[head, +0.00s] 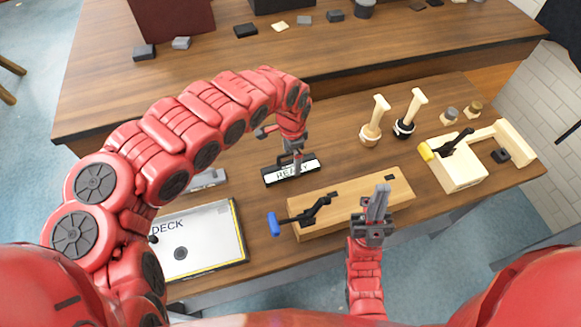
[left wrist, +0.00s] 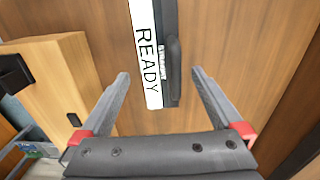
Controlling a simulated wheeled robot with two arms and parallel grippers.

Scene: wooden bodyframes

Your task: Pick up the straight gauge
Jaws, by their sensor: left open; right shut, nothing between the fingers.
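A white strip marked READY (head: 291,173) lies on the table in a black-edged piece, and it also shows in the left wrist view (left wrist: 146,55). A dark bar with a raised grip (left wrist: 174,60) runs along its side; it may be the straight gauge, but I cannot tell for sure. My left gripper (head: 297,166) is above this piece and partly hides it. In the left wrist view my left gripper (left wrist: 160,74) is open, with its fingers on either side of the strip and nothing held. My right gripper (head: 380,190) is shut and empty, in front of the wooden block.
A wooden block (head: 345,205) with a blue-handled black clamp (head: 300,215) lies right of the DECK board (head: 198,243). Two wooden-handled tools (head: 375,120) (head: 411,112) stand behind. A wooden fixture with a yellow-handled clamp (head: 458,172) is at the right.

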